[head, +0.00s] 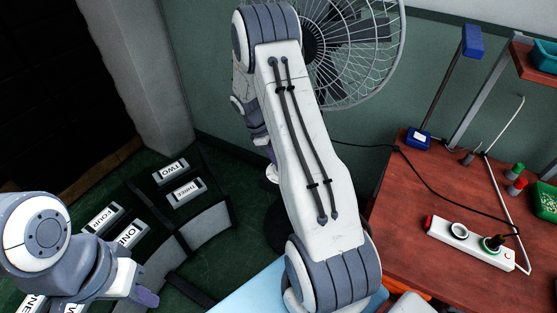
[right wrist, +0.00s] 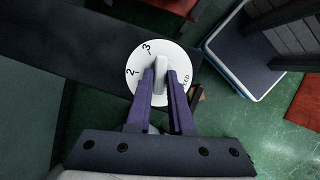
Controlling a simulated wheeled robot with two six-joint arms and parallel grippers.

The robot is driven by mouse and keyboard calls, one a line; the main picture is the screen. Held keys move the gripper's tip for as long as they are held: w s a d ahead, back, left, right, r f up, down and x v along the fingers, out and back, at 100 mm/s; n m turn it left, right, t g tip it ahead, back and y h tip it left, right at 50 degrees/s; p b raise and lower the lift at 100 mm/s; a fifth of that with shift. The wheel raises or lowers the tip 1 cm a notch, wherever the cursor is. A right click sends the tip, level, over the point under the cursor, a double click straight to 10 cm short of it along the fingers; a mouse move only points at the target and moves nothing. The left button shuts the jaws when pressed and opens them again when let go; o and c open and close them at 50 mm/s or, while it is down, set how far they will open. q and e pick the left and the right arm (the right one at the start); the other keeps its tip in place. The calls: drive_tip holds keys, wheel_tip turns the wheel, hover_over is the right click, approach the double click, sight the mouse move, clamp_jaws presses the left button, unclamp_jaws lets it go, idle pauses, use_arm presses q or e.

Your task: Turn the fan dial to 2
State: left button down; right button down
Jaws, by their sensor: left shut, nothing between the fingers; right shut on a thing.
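The fan dial (right wrist: 143,57) is a white disc in the right wrist view, with "2" at its left edge, "3" at its upper left and partly covered lettering at its right. Its raised grey-white knob (right wrist: 160,72) stands between the purple fingers of my right gripper (right wrist: 163,80), which is shut on it. The knob's far end points up in the picture, to the right of the "3". The fan's wire cage (head: 385,75) shows at the top of the head view, partly behind my right arm. My left gripper (head: 147,297) is shut and empty at the lower left.
A red-brown table (head: 400,235) at the right holds a white power strip (head: 470,243) and a black cord. Green floor shows between them.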

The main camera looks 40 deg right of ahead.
drive_tip(key=c, duration=0.8)
unclamp_jaws()
drive_tip(key=shift+w+a+r, duration=0.1)
drive_tip(key=shift+w+r, duration=0.1)
drive_tip(key=shift+r, duration=0.25)
drive_tip(key=v, duration=0.9)
drive_tip(key=shift+r, duration=0.2)
drive_tip(key=shift+w+a, duration=0.1)
